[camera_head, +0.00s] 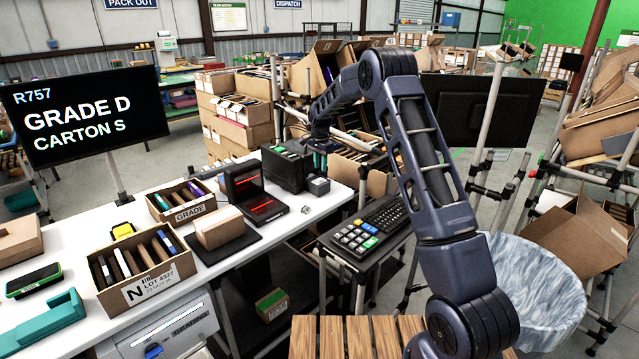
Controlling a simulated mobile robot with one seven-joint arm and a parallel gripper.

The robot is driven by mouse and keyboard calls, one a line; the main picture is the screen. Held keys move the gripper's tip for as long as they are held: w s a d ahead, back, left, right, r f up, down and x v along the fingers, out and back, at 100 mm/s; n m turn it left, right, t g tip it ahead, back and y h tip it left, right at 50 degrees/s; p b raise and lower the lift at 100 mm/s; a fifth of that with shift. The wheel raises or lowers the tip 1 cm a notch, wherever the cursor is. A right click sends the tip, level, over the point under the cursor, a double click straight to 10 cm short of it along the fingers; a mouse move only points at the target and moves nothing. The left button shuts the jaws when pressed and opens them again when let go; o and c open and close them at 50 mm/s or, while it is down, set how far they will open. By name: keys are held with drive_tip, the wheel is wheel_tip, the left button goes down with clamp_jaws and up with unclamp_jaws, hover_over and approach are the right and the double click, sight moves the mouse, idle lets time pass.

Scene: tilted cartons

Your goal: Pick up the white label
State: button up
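My arm reaches from the lower right up and over to the far cartons. My gripper (319,146) is small and dark at its end, beside the tilted open carton (352,150); whether its fingers are open or shut cannot be made out. No loose white label can be clearly singled out. A small pale item (306,210) lies near the table's right edge, too small to identify.
The white table (255,275) holds a black printer-like box (287,168), a dark device with red display (252,190) and book cartons. A keypad and keyboard (365,232) stand beside it. Stacked cartons (238,115) and a dark monitor (480,108) flank my arm.

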sight(319, 180)
drive_tip(key=shift+s+f, duration=0.1)
drive_tip(key=shift+f, duration=3.15)
clamp_jaws()
